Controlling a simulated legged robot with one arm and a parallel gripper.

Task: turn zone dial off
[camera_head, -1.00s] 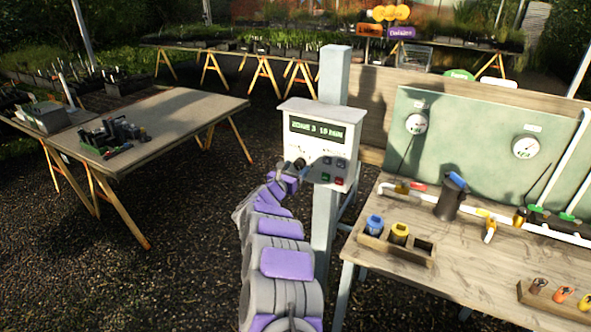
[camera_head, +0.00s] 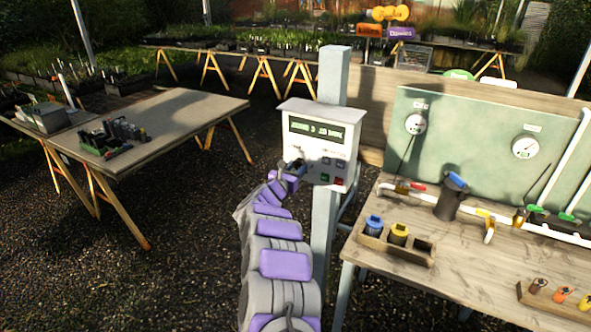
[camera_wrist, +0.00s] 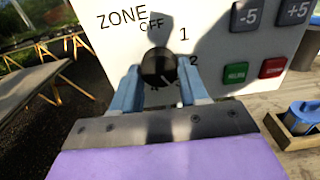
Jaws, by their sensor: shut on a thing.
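The zone dial (camera_wrist: 158,66) is a round black knob on the white control box (camera_head: 318,145), which hangs on a grey post. In the wrist view, OFF is printed above the dial, 1 at its upper right and 2 at its right. A light mark shows at the dial's lower right edge; the labels below are mostly hidden. My gripper (camera_wrist: 160,82) has its blue fingers on either side of the dial, shut on it. In the head view my gripper (camera_head: 295,167) reaches the box's lower left corner. The display (camera_head: 315,132) is lit green, its text too blurred to read surely.
Right of the dial are grey -5 and +5 buttons, a green button (camera_wrist: 236,73) and a red button (camera_wrist: 272,67). A wooden bench (camera_head: 465,235) with pipes and connectors stands at right. Another table (camera_head: 165,120) stands at left. Gravel between is open.

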